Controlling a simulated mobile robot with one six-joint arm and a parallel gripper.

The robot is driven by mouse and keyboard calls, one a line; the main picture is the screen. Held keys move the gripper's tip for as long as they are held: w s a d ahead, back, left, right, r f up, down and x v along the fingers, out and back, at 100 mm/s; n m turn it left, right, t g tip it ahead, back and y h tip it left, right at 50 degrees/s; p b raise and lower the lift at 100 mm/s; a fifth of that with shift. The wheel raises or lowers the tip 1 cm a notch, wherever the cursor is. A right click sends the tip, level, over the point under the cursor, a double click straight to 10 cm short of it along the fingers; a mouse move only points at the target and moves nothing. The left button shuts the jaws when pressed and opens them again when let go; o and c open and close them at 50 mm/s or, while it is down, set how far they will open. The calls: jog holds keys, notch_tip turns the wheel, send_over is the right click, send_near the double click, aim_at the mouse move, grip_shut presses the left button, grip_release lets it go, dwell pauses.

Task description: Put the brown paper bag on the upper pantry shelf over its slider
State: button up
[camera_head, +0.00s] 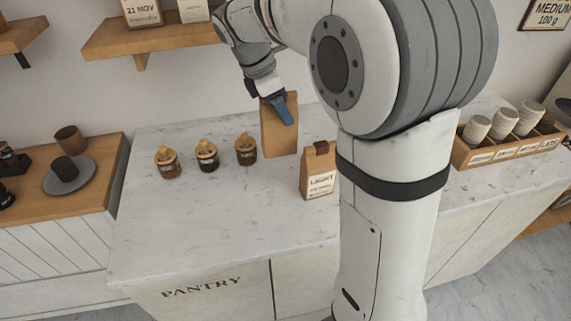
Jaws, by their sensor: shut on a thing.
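My gripper (279,106) is shut on the top of a tall plain brown paper bag (280,135). One blue finger shows in front of the bag; the other finger is hidden. The bag is upright at the back of the pantry counter; I cannot tell whether its base touches the counter. A wooden wall shelf (130,42) is above the counter at the upper left. I cannot make out a slider.
Several small jars (207,155) stand left of the held bag. A shorter "LIGHT" bag (319,175) stands in front and right, close to my arm. A wooden cup crate (462,152) sits at the right. The counter's front left (190,225) is clear.

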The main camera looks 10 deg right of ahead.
aim_at(283, 142)
notch_tip(283, 142, down, 10)
dwell(0.5)
jog(key=shift+f, duration=0.2)
jog(key=o, duration=1.5)
